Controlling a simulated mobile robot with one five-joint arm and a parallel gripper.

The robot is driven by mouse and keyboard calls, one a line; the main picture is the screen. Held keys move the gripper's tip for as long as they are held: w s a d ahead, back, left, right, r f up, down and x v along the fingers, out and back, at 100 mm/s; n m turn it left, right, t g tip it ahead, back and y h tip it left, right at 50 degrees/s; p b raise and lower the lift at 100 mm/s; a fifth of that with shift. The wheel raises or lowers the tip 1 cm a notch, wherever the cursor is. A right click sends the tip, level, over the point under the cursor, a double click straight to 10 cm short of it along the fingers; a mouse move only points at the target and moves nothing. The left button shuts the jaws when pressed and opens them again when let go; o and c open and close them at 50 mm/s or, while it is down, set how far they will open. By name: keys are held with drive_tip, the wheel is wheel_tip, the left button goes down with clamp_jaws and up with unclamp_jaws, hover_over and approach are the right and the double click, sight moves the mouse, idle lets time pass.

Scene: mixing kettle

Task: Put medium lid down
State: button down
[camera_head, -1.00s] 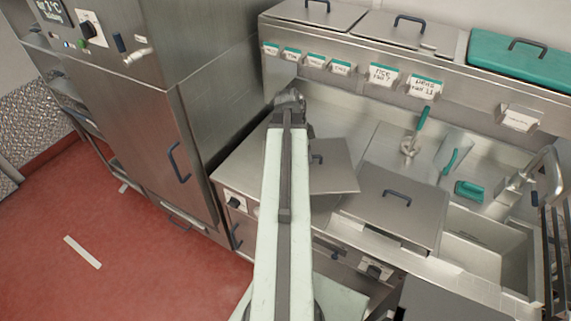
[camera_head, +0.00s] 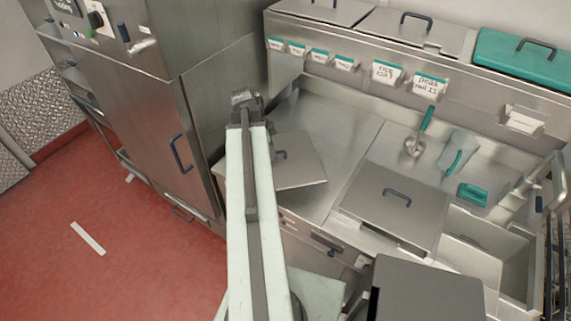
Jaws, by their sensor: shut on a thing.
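The medium lid (camera_head: 303,168) is a flat grey metal plate with a dark handle (camera_head: 281,155). It shows just right of my arm, over the left part of the steel counter, and its left part is hidden behind the arm. My gripper (camera_head: 246,98) is at the far end of the pale arm. Its fingertips are hidden, so the grasp itself does not show, but the lid moves along with the arm. I cannot tell whether the lid touches the counter.
A larger grey lid (camera_head: 390,215) with a dark handle lies right of it, beside the sink (camera_head: 485,260). A green-handled tool (camera_head: 425,120) and a green block (camera_head: 472,194) are further back. A tall steel cabinet (camera_head: 150,110) stands close on the left. Bare counter (camera_head: 330,115) lies behind the lid.

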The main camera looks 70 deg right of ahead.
wheel_tip(320, 180, down, 10)
drive_tip(key=b, duration=0.9)
drive_tip(key=shift+d, duration=0.1)
drive_tip(key=shift+r, duration=0.2)
drive_tip(key=shift+f, duration=0.2)
drive_tip(key=c, duration=1.5)
unclamp_jaws()
drive_tip(key=shift+r, duration=0.1)
drive_tip(key=p+v, duration=1.2)
drive_tip(key=shift+r, duration=0.3)
drive_tip(key=shift+f, duration=0.1)
drive_tip(key=shift+s, duration=0.1)
